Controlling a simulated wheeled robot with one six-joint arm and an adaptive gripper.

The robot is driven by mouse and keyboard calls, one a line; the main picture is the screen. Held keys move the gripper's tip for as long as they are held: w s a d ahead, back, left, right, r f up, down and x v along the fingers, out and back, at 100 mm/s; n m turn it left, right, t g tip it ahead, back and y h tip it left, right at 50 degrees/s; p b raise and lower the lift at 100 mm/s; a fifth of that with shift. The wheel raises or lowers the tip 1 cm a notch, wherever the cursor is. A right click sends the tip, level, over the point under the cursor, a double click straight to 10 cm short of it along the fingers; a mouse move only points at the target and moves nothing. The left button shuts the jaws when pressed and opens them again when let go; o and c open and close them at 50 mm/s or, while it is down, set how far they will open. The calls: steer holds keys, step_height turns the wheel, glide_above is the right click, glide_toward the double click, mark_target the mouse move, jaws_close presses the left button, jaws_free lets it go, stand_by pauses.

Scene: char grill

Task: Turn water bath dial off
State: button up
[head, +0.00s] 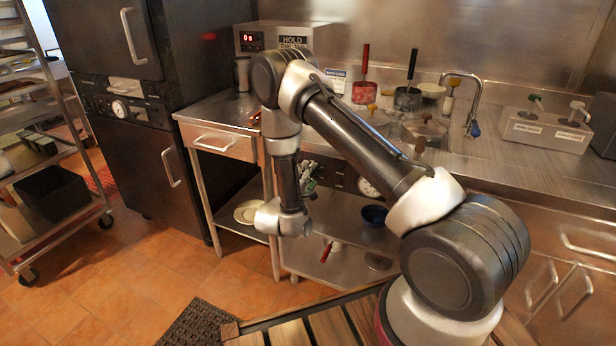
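The water bath is set into the steel counter, with lidded pots and ladle handles at its top (422,127). Below the counter edge is its dark front panel (346,178), with a round white-faced gauge or dial (368,188) on it. My arm crosses in front and hides much of this panel. I cannot make out a separate knob or its setting. My gripper (309,178) is partly hidden behind my wrist, close to the left part of the panel in the picture. Whether it touches anything, and whether its fingers are open, is unclear.
A steel side table (222,110) with a drawer stands left of the bath. A lower shelf (340,262) holds a blue bowl (374,215) and a red-handled tool (326,251). A dark oven cabinet (135,160) and wheeled rack (40,150) stand left.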

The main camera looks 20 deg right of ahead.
steer(key=c, duration=1.1)
steer(key=shift+o, duration=0.2)
